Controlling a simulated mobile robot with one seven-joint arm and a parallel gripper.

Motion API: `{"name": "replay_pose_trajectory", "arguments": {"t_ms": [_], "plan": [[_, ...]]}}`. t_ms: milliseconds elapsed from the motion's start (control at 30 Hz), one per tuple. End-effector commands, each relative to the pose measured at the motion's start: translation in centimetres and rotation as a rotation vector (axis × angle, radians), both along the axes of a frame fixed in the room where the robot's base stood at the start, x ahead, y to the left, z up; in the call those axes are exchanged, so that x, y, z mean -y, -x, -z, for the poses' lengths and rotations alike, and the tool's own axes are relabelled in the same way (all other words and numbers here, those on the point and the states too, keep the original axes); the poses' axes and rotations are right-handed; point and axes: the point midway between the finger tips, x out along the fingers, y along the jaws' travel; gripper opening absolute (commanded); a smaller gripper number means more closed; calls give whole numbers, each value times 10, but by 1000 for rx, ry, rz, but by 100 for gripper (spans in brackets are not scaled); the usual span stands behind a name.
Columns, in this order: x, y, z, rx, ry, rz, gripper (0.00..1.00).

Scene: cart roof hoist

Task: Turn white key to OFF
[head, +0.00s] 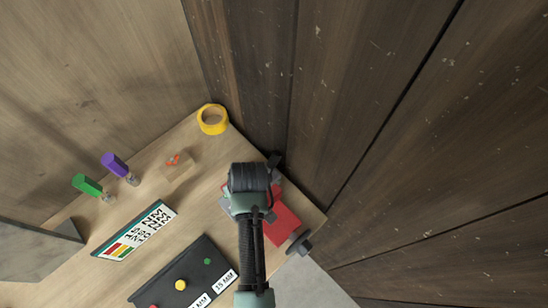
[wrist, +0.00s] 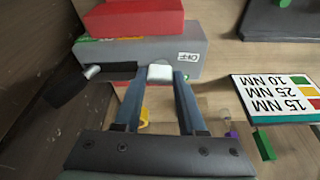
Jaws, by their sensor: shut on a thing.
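The white key (wrist: 160,73) sits on the near face of a grey box (wrist: 205,62) in the wrist view. My gripper (wrist: 159,76) is shut on it, with one finger on each side. An OFF label (wrist: 188,56) is on the box to the right of the key, upside down in this view. A green label strip lies along the box's top edge at left, partly cut off by the red block. In the head view my gripper and arm cover the key and most of the box.
A red block (wrist: 130,18) is on the box; it also shows in the head view (head: 284,222). A black handle (wrist: 68,90) sticks out left of the box. A torque chart (head: 134,230), yellow tape roll (head: 212,119) and purple (head: 114,163) and green (head: 86,184) handles stand nearby. Dark plank walls are close behind.

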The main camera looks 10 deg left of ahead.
Motion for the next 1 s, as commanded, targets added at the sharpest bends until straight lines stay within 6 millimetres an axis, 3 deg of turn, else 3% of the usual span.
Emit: {"name": "replay_pose_trajectory", "arguments": {"t_ms": [33, 67, 567, 1000], "plan": [[1, -1, -1, 1, -1, -50, 0], [0, -1, 0, 0, 0, -69, 40], [0, 0, -1, 0, 2, -61, 40], [0, 0, -50, 0, 1, -59, 40]]}}
